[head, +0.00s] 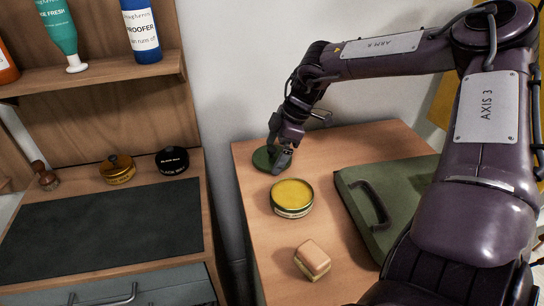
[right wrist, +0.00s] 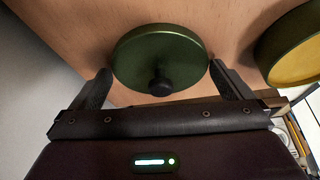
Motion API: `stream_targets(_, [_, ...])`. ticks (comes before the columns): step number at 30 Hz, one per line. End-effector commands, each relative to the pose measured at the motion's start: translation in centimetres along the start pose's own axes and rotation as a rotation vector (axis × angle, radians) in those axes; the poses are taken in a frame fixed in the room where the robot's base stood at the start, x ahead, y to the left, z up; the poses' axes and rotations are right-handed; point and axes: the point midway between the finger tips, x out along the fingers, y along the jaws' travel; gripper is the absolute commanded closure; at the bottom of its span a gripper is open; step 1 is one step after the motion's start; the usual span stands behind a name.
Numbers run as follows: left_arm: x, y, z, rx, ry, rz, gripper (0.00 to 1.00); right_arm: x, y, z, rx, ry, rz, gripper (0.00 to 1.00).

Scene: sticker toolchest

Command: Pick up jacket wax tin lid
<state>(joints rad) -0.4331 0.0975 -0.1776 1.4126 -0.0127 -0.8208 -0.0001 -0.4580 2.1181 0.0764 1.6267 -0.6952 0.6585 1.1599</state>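The jacket wax tin lid (head: 264,158) is a dark green disc lying on the wooden table at its back left. In the right wrist view the lid (right wrist: 160,55) shows a dark round knob on top. My right gripper (head: 280,161) is over the lid, pointing down. In the right wrist view its two fingers (right wrist: 160,85) are spread on either side of the lid, and it holds nothing. Whether the fingers touch the rim cannot be told. The open wax tin (head: 292,196) with yellow wax stands to the right; its edge also shows in the right wrist view (right wrist: 290,50). My left gripper is not in view.
A sponge or brush block (head: 312,260) lies nearer on the table (head: 250,215). A green case with a dark handle (head: 378,205) fills the right side. At left are a workbench with a dark mat (head: 100,235), small tins and a shelf with bottles.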

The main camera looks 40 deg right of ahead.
Motion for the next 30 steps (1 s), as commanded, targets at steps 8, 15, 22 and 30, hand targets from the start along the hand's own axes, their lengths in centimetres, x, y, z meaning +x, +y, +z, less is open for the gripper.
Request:
stream_targets(8, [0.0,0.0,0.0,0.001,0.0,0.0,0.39,0.0,0.0,0.0,0.0,0.0,0.0,0.27])
stream_targets(15, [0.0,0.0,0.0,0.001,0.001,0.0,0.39,-0.3,0.0,-0.1,-0.001,0.0,0.0,0.27])
stream_targets(22, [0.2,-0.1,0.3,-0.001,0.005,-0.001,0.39,-2.5,0.1,-1.1,-0.003,0.001,0.004,0.27])
stream_targets(30, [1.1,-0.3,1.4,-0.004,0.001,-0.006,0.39,-8.5,0.1,-3.5,-0.002,0.001,0.007,0.27])
